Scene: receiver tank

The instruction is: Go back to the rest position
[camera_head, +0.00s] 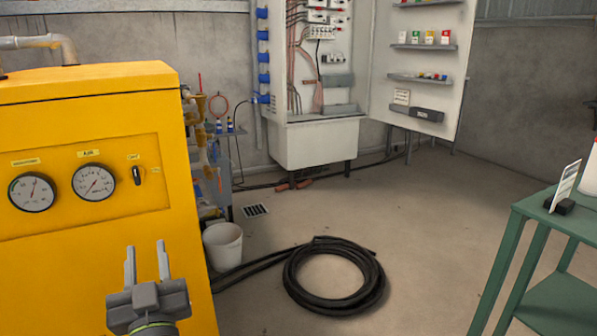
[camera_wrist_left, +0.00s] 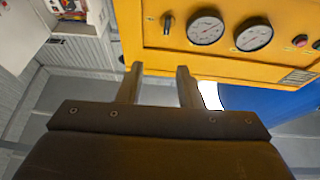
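My left gripper (camera_head: 146,264) is at the lower left of the head view, in front of the yellow machine (camera_head: 95,228). Its two fingers point up and stand apart, with nothing between them. In the left wrist view the open fingers (camera_wrist_left: 159,85) point toward the yellow panel (camera_wrist_left: 285,58) with its gauges and a black switch, and a gap shows between them and the panel. My right gripper is in neither view.
The yellow machine carries two gauges (camera_head: 93,182) and a black switch (camera_head: 139,175). A coiled black hose (camera_head: 290,277) and a white bucket (camera_head: 223,247) are on the floor. A green table (camera_head: 525,207) stands at right. An electrical cabinet (camera_head: 315,144) is at the back.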

